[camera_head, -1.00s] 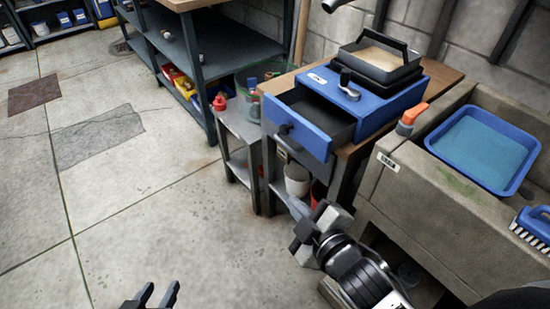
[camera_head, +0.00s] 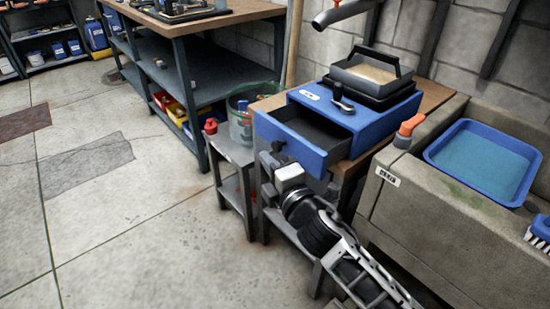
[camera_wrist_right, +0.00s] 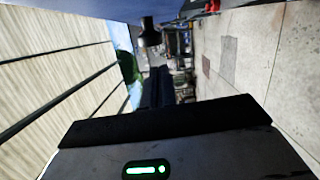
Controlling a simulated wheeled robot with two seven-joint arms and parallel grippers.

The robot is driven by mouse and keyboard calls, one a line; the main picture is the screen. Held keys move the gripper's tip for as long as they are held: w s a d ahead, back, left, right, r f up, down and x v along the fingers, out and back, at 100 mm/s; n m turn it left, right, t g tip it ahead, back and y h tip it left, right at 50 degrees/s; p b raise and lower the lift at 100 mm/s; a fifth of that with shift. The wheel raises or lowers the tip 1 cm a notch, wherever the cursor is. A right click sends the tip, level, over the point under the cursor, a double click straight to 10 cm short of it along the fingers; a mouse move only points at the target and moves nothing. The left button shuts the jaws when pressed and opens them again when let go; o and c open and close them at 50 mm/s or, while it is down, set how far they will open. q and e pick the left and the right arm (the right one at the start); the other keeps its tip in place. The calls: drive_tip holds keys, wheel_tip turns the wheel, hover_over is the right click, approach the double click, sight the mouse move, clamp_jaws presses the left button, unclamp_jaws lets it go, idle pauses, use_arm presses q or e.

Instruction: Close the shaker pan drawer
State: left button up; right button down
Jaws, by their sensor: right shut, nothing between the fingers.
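The blue shaker (camera_head: 375,125) stands on a wood-topped bench with a pan on top. Its drawer (camera_head: 290,145) is pulled out toward the front left, and its dark inside looks empty. A dark knob (camera_head: 278,147) sits on the drawer's blue front; a dark knob also shows at the top of the right wrist view (camera_wrist_right: 150,32). My right gripper (camera_head: 270,162) is shut and empty, just below and in front of the knob. Its dark fingers show in the right wrist view (camera_wrist_right: 158,85). I cannot tell whether they touch the drawer. My left gripper is out of view.
A concrete sink (camera_head: 440,205) with a blue tray (camera_head: 428,157) and an orange-handled tool (camera_head: 408,132) stands at right. The floor at left is open.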

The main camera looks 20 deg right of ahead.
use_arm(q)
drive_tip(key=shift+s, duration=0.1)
use_arm(e)
drive_tip(key=shift+w+d, duration=0.35)
drive_tip(key=shift+d, duration=0.45)
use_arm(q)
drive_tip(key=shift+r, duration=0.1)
